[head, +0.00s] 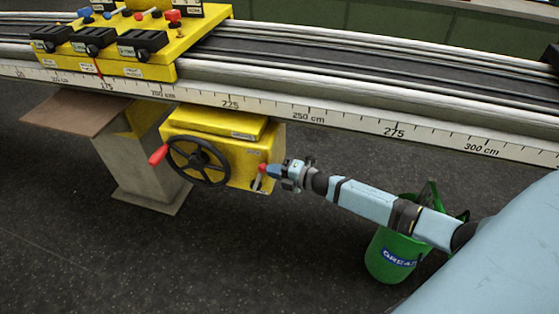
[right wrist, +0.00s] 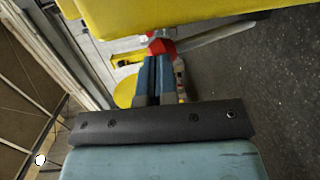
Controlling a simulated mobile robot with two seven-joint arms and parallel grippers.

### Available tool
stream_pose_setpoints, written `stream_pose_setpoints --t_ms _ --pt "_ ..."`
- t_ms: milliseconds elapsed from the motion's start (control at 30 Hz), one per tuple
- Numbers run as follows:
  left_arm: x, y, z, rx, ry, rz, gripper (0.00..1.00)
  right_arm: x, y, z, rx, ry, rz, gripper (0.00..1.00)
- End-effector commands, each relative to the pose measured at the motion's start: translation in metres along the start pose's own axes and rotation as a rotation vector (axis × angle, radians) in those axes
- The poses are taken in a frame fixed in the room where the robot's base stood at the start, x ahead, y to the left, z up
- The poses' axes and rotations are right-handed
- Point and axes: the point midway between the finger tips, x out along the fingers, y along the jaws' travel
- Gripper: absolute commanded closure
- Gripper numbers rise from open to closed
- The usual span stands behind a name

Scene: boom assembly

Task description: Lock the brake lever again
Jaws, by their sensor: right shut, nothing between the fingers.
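The brake lever's red knob (head: 262,168) is on the front right of the yellow gearbox (head: 240,148), just past my right gripper (head: 271,170). A short grey piece shows below the knob, partly unclear at this size. In the right wrist view the knob (right wrist: 161,45) is directly beyond the tips of my right gripper (right wrist: 156,60). The blue fingers are together with nothing between them. They look very close to the knob; I cannot tell if they touch it. My left gripper is not in view.
A black handwheel (head: 198,161) with a red handle (head: 158,155) is left of the lever. The rail with a centimetre scale (head: 345,122) runs above. A green bucket (head: 388,258) stands on the floor behind my right forearm. The dark floor below the gearbox is clear.

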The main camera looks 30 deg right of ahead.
Motion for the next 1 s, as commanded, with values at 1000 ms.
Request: stream_pose_setpoints --t_ms 1000 --pt "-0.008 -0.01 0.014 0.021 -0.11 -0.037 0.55 0.041 0.023 -0.005 -0.009 -0.002 -0.049 1.0"
